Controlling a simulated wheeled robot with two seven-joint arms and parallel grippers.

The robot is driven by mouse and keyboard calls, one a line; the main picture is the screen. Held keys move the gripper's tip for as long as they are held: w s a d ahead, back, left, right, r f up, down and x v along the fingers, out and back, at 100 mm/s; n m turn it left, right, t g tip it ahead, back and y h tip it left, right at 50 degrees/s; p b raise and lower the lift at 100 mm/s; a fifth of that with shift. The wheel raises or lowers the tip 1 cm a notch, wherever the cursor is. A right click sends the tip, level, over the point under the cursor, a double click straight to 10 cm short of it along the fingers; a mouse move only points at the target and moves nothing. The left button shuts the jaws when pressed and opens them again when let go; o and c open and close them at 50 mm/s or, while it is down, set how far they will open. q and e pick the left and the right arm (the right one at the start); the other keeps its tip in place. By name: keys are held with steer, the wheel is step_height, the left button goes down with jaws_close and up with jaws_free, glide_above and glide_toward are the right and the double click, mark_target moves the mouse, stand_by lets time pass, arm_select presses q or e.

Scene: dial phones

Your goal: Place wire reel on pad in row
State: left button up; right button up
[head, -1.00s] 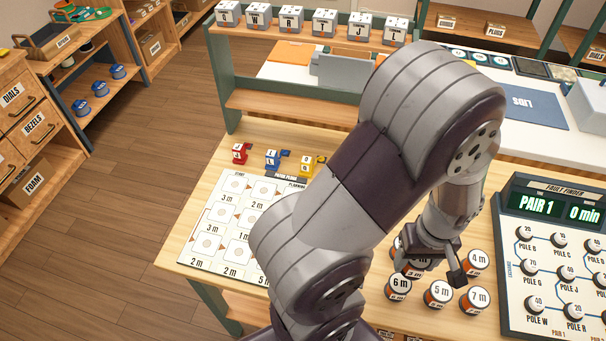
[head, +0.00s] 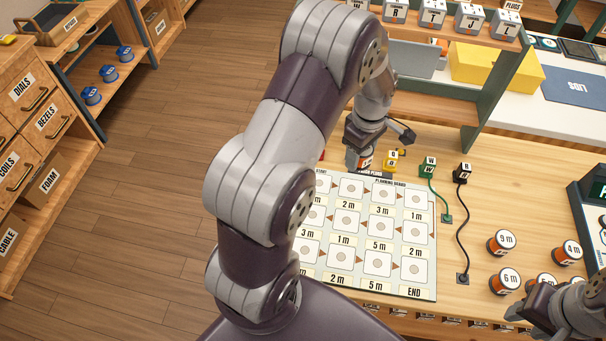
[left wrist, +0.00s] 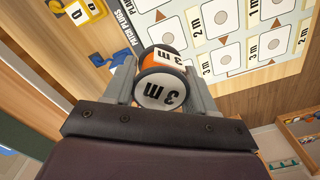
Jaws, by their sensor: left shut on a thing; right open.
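My left gripper (head: 359,150) is shut on an orange-and-white wire reel (head: 366,161) near the top edge of the planning board. In the left wrist view the reel (left wrist: 163,88) sits between both fingers, its labels reading 3 m. The planning board (head: 431,262) lies on the table with rows of white square pads (head: 347,222), length labels and brown arrows. The pads I can see are empty; my left arm hides the board's left part. My right gripper (head: 566,312) is open and empty at the lower right, partly cut off by the frame.
Several other reels, such as the 9 m reel (head: 501,242) and 6 m reel (head: 504,281), stand right of the board. Yellow (head: 391,160), green (head: 428,167) and black (head: 463,172) plugs stand behind it, two with cables. A shelf rack (head: 440,104) rises at the back.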

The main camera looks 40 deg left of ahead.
arm_select(q)
steer(key=s+a+f, duration=0.1)
steer(key=a, duration=0.1)
steer(key=s+a+f, duration=0.2)
steer(key=a, duration=0.1)
steer(key=s+a+f+p, duration=0.1)
steer(key=s+a+f, duration=0.1)
steer(key=shift+s+a+f, duration=0.1)
steer(key=shift+a, duration=0.1)
steer(key=shift+s+a+f, duration=0.15)
steer(key=shift+a+f, duration=0.05)
steer(key=shift+f, duration=0.05)
steer(key=shift+d+f, duration=0.1)
steer(key=shift+f, duration=2.05)
steer(key=o, duration=1.1)
